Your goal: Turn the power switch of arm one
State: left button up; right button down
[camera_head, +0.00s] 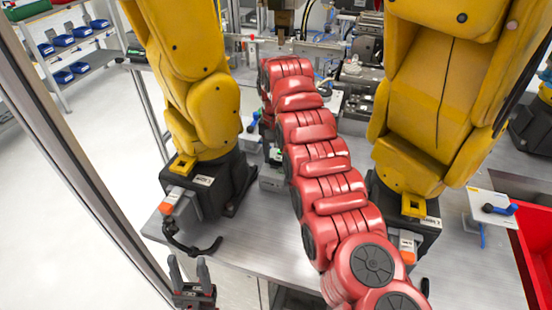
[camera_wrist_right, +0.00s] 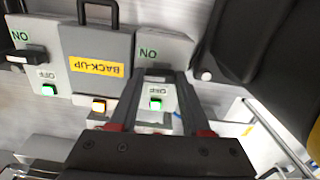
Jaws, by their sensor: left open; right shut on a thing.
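In the right wrist view, my right gripper (camera_wrist_right: 157,76) reaches down onto a grey switch panel (camera_wrist_right: 160,50) with upside-down ON and OFF labels. Its fingertips are closed around the panel's dark switch knob, which the fingers largely hide. A lit green button (camera_wrist_right: 155,103) shows between the fingers. A second panel at the left has a black switch handle (camera_wrist_right: 20,57) and a lit green button (camera_wrist_right: 48,90). I cannot tell which panel is for arm one. In the head view, my left gripper (camera_head: 191,275) is open and empty at the bottom.
In the head view, two yellow robot arms (camera_head: 190,80) (camera_head: 440,90) stand on the metal table (camera_head: 270,225). A red bin (camera_head: 537,245) is at the right.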

jog(key=shift+m, duration=0.5)
jog(key=shift+c, duration=1.8)
grip_release()
